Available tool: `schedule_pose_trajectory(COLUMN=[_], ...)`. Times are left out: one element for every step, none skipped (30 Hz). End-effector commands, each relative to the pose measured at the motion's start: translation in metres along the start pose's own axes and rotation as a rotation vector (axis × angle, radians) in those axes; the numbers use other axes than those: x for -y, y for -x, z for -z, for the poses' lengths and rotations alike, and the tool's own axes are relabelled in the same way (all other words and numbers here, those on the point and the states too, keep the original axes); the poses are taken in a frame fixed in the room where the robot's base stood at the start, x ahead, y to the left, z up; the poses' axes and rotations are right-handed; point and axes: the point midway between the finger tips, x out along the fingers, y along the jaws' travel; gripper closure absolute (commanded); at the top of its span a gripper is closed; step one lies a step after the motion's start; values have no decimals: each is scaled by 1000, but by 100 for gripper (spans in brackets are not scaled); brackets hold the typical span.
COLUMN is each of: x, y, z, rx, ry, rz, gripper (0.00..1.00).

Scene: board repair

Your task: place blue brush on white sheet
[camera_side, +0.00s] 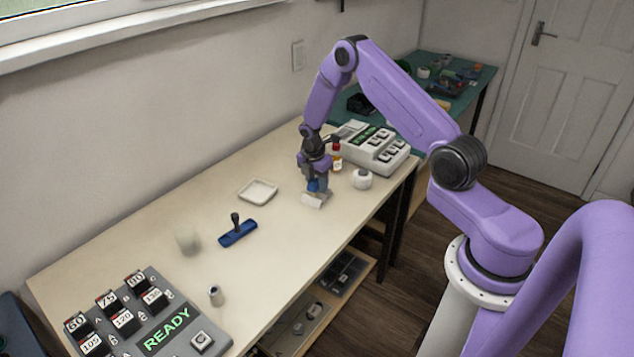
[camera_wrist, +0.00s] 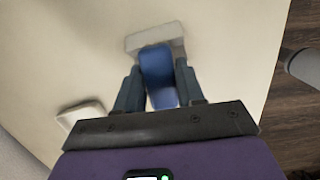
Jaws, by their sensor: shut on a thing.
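My gripper (camera_wrist: 156,88) is shut on a blue handle that I take for the blue brush (camera_wrist: 160,72). A wide pale grey-white head shows at its far end; in the side view this head (camera_side: 313,200) hangs below the fingers, low over the table. I cannot tell whether it touches the tabletop. A flat white square (camera_side: 258,191) with a slightly raised rim lies on the table to the left of my gripper; it may be the white sheet. Its edge also shows at the lower left of the wrist view (camera_wrist: 80,113).
A blue block with a black upright handle (camera_side: 238,232) lies left of the gripper. A white roll (camera_side: 362,179), a small red-capped bottle (camera_side: 337,158) and a grey keyed device (camera_side: 375,148) stand close on the right. A READY panel (camera_side: 160,325) is at the front left.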

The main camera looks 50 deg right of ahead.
Motion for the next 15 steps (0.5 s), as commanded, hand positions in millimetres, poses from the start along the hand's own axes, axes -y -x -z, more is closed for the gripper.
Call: schedule_pose_trajectory(x=[0, 0, 0, 0, 0, 0, 0, 0, 0, 0, 0, 0, 0, 0, 0], y=[-1, -1, 0, 0, 0, 0, 0, -1, -2, -3, -4, -4, -4, -3, -3], z=[0, 0, 0, 0, 0, 0, 0, 0, 0, 0, 1, 1, 1, 1, 1], rx=[0, 0, 0, 0, 0, 0, 0, 0, 0, 0, 0, 0, 0, 0, 0], ry=[0, 0, 0, 0, 0, 0, 0, 0, 0, 0, 0, 0, 0, 0, 0], rz=[-1, -1, -1, -1, -1, -1, -1, -1, -1, -1, -1, -1, -1, -1, -1], gripper=[92, 92, 92, 92, 92, 92, 92, 92, 92, 92, 92, 55, 46, 36, 36])
